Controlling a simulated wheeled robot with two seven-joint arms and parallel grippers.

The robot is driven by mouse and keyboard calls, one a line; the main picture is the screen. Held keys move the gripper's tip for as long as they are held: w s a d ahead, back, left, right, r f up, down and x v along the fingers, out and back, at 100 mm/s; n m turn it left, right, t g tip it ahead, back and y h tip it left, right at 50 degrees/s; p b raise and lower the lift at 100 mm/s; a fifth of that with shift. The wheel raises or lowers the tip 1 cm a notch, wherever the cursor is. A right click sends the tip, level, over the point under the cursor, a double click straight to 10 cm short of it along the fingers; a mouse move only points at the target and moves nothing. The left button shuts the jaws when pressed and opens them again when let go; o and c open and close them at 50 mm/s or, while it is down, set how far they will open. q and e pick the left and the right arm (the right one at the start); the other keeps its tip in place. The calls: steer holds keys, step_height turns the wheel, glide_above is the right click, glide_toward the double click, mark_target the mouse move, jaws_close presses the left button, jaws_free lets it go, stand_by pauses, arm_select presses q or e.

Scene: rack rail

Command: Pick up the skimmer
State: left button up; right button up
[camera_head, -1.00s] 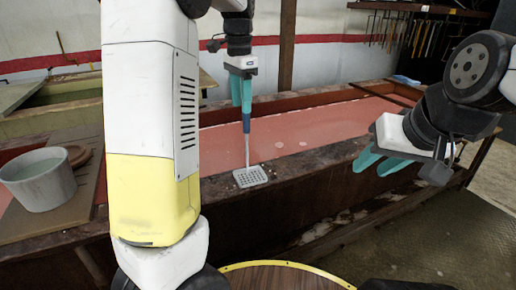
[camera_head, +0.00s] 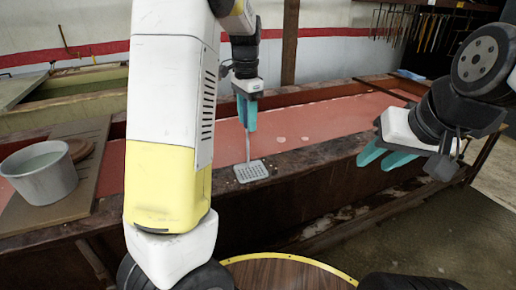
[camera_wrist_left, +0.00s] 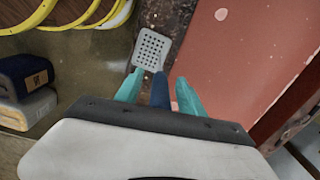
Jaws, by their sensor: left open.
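The skimmer (camera_head: 251,171) has a flat, pale grey perforated head and a thin shaft. Its head rests on or just over the dark ledge of the trough. In the left wrist view, the skimmer head (camera_wrist_left: 151,49) lies ahead of the fingers and its blue handle runs back between them. My left gripper (camera_head: 247,127) points down at the handle. In its wrist view, the left gripper (camera_wrist_left: 160,80) is open, with one teal finger on each side of the handle; contact cannot be told. My right gripper (camera_head: 377,161) is open and empty at the right.
A long trough with a reddish surface (camera_head: 325,120) runs behind the ledge. A grey bucket (camera_head: 42,178) stands on a board at the left. A round wooden top with a yellow rim (camera_head: 285,272) is in front. Tools hang on the back wall.

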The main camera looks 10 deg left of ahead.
arm_select(q)
jaws_close()
steer(key=shift+r, duration=0.2)
steer(key=shift+r, duration=0.6)
step_height(320, 180, up, 2)
steer(key=shift+r, duration=0.1)
steer(key=s+d+r, duration=0.2)
steer(key=s, duration=0.5)
steer(key=s+d+r, duration=0.2)
steer(key=s, duration=0.6)
steer(key=shift+s+r, duration=0.15)
steer(key=shift+s, duration=0.1)
